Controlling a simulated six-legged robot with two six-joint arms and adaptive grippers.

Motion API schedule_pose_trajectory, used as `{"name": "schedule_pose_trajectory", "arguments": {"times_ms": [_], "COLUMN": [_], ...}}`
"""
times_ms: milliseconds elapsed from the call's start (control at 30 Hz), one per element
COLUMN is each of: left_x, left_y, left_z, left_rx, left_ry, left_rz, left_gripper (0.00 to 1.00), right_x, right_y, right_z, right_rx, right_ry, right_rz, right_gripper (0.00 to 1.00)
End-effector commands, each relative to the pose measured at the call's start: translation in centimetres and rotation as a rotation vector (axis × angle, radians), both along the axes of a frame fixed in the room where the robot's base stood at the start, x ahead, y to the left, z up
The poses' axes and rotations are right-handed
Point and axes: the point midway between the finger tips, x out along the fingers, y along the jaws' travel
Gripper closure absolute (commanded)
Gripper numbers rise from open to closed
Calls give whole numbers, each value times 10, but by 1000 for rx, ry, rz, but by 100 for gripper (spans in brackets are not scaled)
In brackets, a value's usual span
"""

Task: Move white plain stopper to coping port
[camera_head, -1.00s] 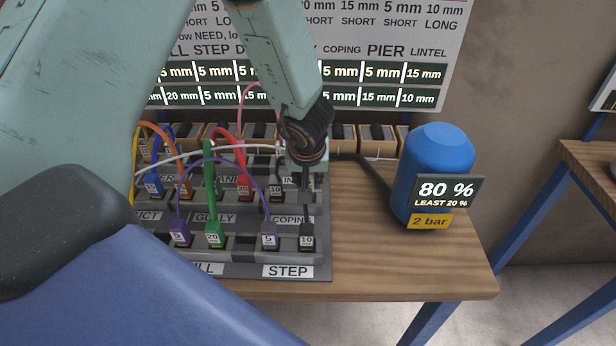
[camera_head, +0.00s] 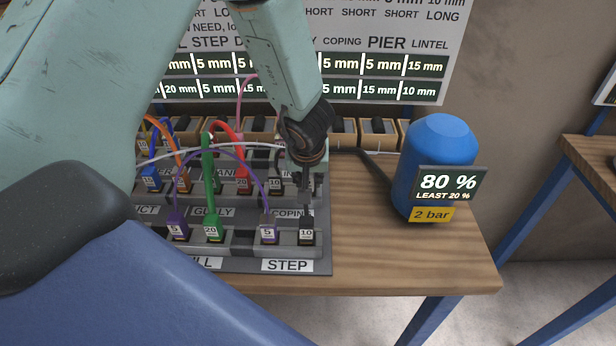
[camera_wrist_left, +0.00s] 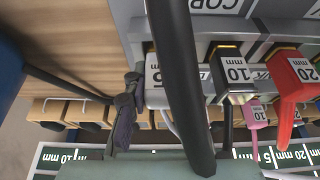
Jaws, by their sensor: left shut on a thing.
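My left gripper (camera_head: 304,178) is over the right end of the upper rows of the plug board (camera_head: 322,258), near the COPING label (camera_head: 290,213). In the left wrist view a white block (camera_wrist_left: 156,92) with a number label sits at the end of a row, beside a black 10 mm plug (camera_wrist_left: 231,75). It looks like the white stopper, partly behind a dark bar. One dark finger of my left gripper (camera_wrist_left: 125,115) is against its left side; the other is hidden. In the head view the stopper is mostly covered by the gripper. My right gripper is not in view.
A blue tank (camera_head: 437,155) stands right of the board. The table (camera_head: 390,265) between and before them is clear.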

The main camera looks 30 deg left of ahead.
Motion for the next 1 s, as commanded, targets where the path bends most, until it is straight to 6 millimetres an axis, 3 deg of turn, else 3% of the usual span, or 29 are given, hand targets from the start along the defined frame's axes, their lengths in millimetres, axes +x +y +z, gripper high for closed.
{"name": "schedule_pose_trajectory", "arguments": {"times_ms": [167, 200, 500, 833, 1000], "left_x": [0, 0, 0, -1, -6], "left_y": [0, 0, 0, -1, -4], "left_z": [-4, -4, -3, -1, 18], "left_rx": [0, 1, 0, 0, 0], "left_ry": [0, -1, 0, 0, -4], "left_rz": [-1, -1, 0, 0, 0], "left_gripper": [100, 72, 48, 48, 48], "right_x": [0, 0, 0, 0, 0], "right_y": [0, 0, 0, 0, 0], "right_z": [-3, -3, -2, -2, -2], "right_rx": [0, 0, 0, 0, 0], "right_ry": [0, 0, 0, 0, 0], "right_rz": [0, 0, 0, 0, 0], "right_gripper": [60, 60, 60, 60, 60]}}
